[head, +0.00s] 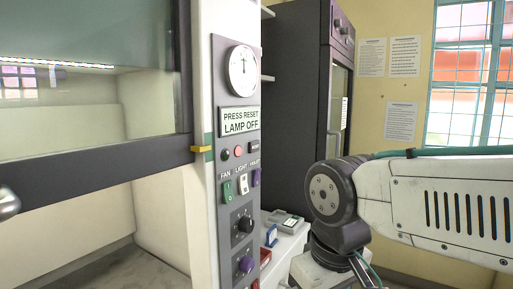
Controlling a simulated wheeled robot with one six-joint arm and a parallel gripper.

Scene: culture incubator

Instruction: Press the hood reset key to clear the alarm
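The hood control panel (231,175) is a grey upright strip on the hood's right post. A label (240,120) on it reads "PRESS RESET LAMP OFF". The dark piece's lettering is too small to read, so I cannot tell which is the reset key. My arm is at the right, apart from the panel in the picture; its end runs below the frame and my gripper is not visible.
Green, white and purple switches (243,185) and dark knobs (242,225) lie lower on the panel, with a dial (242,72) above. The hood's dark sash bar (95,166) crosses left. A tall dark cabinet (300,110) and a cluttered white counter (287,246) stand behind.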

